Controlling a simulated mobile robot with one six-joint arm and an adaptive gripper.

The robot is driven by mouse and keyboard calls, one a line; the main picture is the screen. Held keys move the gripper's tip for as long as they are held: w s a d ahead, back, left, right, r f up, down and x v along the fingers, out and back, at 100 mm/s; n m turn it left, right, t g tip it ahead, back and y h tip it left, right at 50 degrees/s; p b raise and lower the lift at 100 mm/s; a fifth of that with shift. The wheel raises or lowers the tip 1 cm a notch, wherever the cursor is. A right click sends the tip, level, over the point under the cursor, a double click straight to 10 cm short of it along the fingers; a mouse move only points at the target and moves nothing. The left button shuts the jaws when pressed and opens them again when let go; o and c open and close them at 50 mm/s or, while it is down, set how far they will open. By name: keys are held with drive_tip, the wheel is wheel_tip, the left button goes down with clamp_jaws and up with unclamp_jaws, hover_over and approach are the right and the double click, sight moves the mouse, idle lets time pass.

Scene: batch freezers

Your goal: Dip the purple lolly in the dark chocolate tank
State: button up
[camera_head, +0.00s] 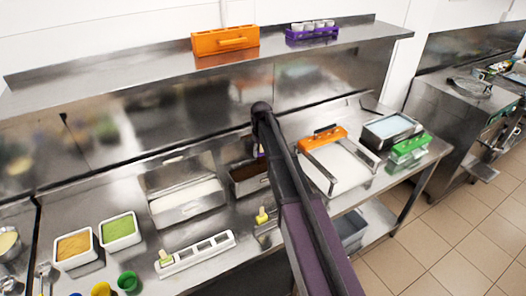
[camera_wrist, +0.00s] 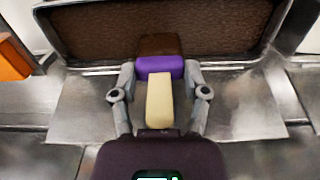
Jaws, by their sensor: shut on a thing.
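The purple lolly (camera_wrist: 160,67) is between my gripper's fingers (camera_wrist: 160,73) in the wrist view, which are shut on it. Its cream stick (camera_wrist: 159,101) points back toward my wrist. Its far end is dark brown, unlike the purple band. The dark chocolate tank (camera_wrist: 75,40), with brown contents and a metal rim, lies just beyond; the lolly's brown end overlaps it in the picture. I cannot tell whether they touch. In the head view the tank (camera_head: 247,187) is partly hidden behind my arm, as are most of the gripper and lolly.
Left of the tank is an open steel tank with white contents (camera_head: 187,203). A white slotted stand (camera_head: 197,254) is in front. Orange-handled (camera_head: 322,138) and green-handled (camera_head: 410,147) trays are at the right. A shelf (camera_head: 130,68) with an orange box (camera_head: 225,41) runs above.

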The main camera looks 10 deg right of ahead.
drive_tip(key=shift+r, duration=0.1)
idle(0.3)
wheel_tip(320, 180, up, 5)
drive_tip(key=p, duration=0.5)
idle(0.8)
